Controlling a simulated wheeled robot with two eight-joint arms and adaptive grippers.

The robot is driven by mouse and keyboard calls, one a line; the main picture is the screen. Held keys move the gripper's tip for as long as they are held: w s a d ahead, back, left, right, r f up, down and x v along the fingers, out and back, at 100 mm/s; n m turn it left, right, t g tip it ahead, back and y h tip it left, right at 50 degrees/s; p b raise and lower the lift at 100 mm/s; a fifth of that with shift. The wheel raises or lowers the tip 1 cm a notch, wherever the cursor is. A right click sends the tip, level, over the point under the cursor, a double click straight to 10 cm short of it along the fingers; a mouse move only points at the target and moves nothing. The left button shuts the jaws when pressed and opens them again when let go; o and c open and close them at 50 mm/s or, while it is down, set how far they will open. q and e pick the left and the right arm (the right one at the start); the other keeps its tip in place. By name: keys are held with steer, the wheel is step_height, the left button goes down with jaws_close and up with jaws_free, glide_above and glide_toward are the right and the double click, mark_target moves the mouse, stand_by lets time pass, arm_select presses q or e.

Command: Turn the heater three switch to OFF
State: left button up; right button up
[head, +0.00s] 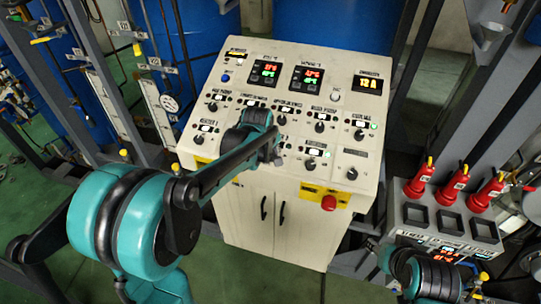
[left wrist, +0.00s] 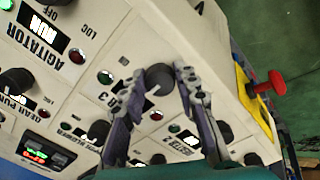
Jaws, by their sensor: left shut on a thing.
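The control panel (head: 340,85) has a lower row of black rotary switches. My left gripper (head: 275,152) is over the middle of that row and hides the switch there. In the left wrist view, my left gripper (left wrist: 163,85) is shut on a black rotary knob (left wrist: 160,76), with one finger on each side of it. The white mark on this knob points down and slightly left in that view. A label ending in 3 shows partly beside the left finger. My right gripper does not show.
Other knobs stand close around, such as the one at lower right of the panel (head: 352,173). A red emergency button (head: 328,203) sticks out from the panel's front edge. A grey box with red-handled items (head: 458,190) stands to the right.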

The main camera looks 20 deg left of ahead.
arm_select(q)
steer(key=o, duration=1.2)
steer(key=shift+c, duration=0.2)
steer(key=v, duration=1.2)
steer(key=s+f+m+t+b, duration=0.1)
steer(key=s+f+m+b, duration=0.4)
steer(key=s+f+b, duration=0.4)
steer(key=s+f+m+t+b, duration=0.1)
steer(key=s+f+m+b, duration=0.5)
steer(key=f, duration=1.1)
steer(key=s+b, duration=0.4)
steer(key=s, duration=0.1)
steer(key=shift+s+f, duration=0.2)
steer(key=shift+f, duration=0.15)
